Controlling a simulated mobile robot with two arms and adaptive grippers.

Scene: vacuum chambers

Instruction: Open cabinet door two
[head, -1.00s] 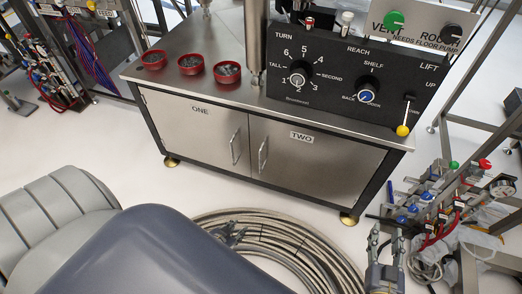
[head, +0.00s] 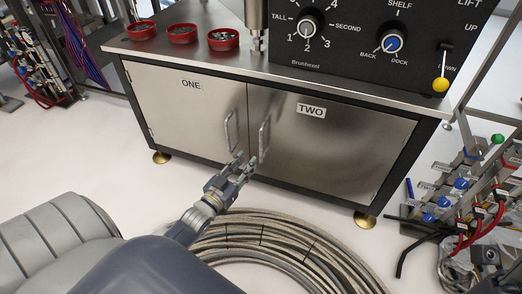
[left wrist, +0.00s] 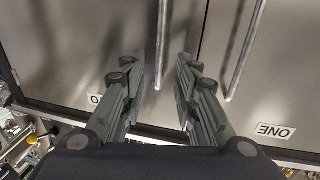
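Cabinet door two (head: 325,155) is the right-hand steel door, labelled TWO, and looks shut. Its upright bar handle (head: 264,138) is near its left edge. My left gripper (head: 246,162) is just below and in front of this handle, fingers open. In the left wrist view, which is upside down, the door-two handle (left wrist: 162,42) runs down into the gap between the open fingers (left wrist: 160,80). I cannot tell whether either finger touches it. My right gripper is not in view.
Door one (head: 185,115), also shut, has its handle (head: 230,131) close left of door two's. A coiled hose (head: 270,245) lies on the floor before the cabinet. A valve assembly (head: 460,190) stands at right. Red bowls (head: 222,39) and a control panel (head: 370,40) are on top.

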